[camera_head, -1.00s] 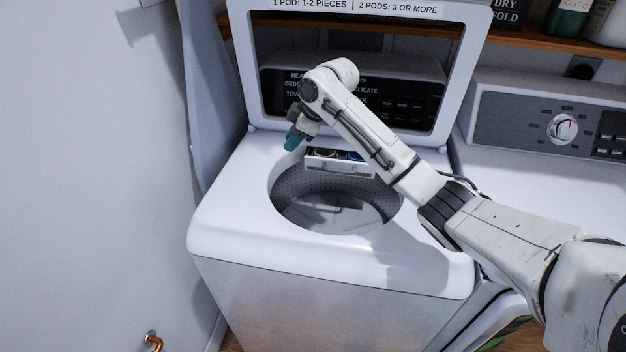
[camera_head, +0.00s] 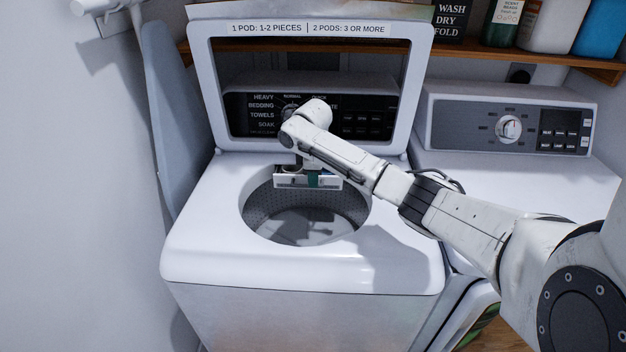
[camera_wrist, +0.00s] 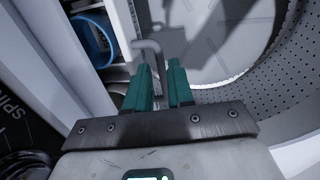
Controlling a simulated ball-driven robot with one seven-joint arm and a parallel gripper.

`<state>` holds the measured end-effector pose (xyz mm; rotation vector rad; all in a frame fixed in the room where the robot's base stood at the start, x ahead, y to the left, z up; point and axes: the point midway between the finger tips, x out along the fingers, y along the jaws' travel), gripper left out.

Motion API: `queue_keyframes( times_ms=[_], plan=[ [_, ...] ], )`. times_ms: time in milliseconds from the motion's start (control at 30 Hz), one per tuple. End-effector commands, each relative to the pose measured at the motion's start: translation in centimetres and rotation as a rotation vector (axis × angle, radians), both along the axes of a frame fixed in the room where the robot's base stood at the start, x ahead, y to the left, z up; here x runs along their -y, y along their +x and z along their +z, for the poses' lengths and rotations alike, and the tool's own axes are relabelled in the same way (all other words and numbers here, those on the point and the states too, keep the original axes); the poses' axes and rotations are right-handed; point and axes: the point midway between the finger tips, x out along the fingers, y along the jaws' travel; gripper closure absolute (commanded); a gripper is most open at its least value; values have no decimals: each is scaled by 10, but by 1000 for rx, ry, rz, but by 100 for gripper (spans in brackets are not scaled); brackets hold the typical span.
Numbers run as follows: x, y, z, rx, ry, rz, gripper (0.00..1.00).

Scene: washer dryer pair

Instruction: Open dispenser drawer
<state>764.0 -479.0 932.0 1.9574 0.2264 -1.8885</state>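The dispenser drawer (camera_head: 292,181) is a white-fronted tray at the back edge of the left washer's round tub opening. It stands out a little over the tub. In the wrist view its open compartments, one with a blue ring (camera_wrist: 93,40), show at upper left. A grey bent handle (camera_wrist: 149,52) stands out from its front. My gripper (camera_wrist: 160,80) has two green fingers, one on each side of the handle bar, with a narrow gap. I cannot tell whether they press on it. In the head view my gripper (camera_head: 313,180) is in front of the drawer's middle.
The washer lid (camera_head: 207,95) stands raised behind, with the control panel seen through it. The perforated tub (camera_head: 300,226) is open below. A dryer (camera_head: 500,185) stands at right under a shelf (camera_head: 463,51) with bottles. An ironing board (camera_head: 167,110) leans at left.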

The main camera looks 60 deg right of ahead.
Motion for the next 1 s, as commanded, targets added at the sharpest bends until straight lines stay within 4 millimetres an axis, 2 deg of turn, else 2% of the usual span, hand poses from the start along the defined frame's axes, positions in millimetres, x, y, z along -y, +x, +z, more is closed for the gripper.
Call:
queue_keyframes(
  times_ms=[200, 467, 700, 1000],
  plan=[
    [2, 1, -14, 0, -1, 1, 78],
    [2, 1, -15, 1, -1, 1, 78],
    [2, 1, -15, 1, -1, 1, 99],
    [2, 1, -15, 1, -1, 1, 100]
  ],
)
